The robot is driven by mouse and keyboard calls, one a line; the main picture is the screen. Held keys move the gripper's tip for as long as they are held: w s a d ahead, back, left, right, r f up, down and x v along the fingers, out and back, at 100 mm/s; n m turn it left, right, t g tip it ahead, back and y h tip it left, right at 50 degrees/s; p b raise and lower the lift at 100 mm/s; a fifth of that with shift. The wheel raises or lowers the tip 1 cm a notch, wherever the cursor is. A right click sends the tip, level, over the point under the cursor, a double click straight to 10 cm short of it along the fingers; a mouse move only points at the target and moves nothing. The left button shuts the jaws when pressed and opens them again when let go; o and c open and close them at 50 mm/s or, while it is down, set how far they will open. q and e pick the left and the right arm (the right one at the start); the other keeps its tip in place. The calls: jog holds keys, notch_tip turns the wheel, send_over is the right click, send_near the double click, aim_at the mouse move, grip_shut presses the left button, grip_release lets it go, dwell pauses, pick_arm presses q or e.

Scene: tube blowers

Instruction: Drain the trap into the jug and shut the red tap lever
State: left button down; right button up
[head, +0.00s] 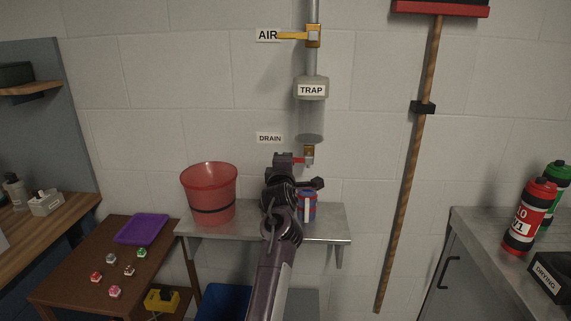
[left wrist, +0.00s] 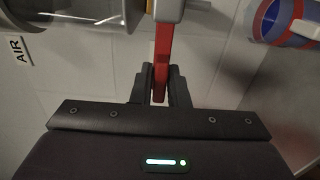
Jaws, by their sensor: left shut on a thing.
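The red tap lever (head: 299,160) sits below the DRAIN sign (head: 270,138) and points left, crosswise to the vertical pipe. My left gripper (head: 290,160) is shut on it; in the left wrist view the red lever (left wrist: 162,60) runs between the fingers (left wrist: 159,88). The trap (head: 311,88) is a clear cylinder with a grey cap above the tap; I cannot tell whether liquid is in it. The jug (head: 312,205), blue and red with a white handle, stands on the shelf below the tap, partly hidden by my arm. It also shows in the left wrist view (left wrist: 280,18). My right gripper is out of view.
A red bucket (head: 209,190) stands at the left of the metal shelf (head: 330,222). A yellow AIR lever (head: 292,36) is above the trap. A broom handle (head: 412,170) leans on the wall to the right. A low brown table (head: 75,265) is at left.

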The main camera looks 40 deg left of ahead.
pick_arm(q)
jog(key=c, duration=1.5)
grip_release()
jog(key=b+v, duration=0.2)
jog(key=v, duration=0.6)
jog(key=shift+w, duration=0.1)
